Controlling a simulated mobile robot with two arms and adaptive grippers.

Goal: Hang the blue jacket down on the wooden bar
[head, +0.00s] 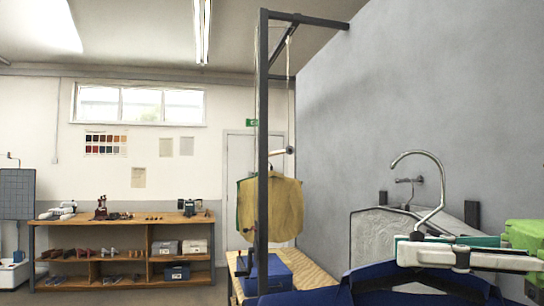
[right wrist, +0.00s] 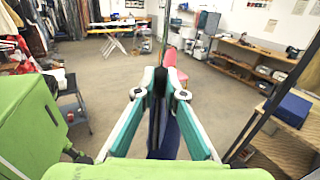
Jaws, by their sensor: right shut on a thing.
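The blue jacket (head: 370,285) shows along the bottom right of the head view, with a metal hanger hook (head: 431,180) rising above it. My right gripper (head: 450,255) is shut on the hanger just below the hook. In the right wrist view the blue cloth (right wrist: 167,135) hangs below the closed teal fingers (right wrist: 160,85). The wooden bar (head: 283,155) appears nearly end-on, hung on ropes within a dark metal frame. It is left of and beyond the gripper, clearly apart from the hook. My left gripper is not in view.
A tan garment (head: 285,212) hangs below the bar. The dark upright post (head: 262,130) stands in front of it. A blue box (head: 268,273) sits on a wooden table (head: 312,273) below. A grey garment (head: 378,238) hangs by the right wall. A shelf bench (head: 120,222) stands far left.

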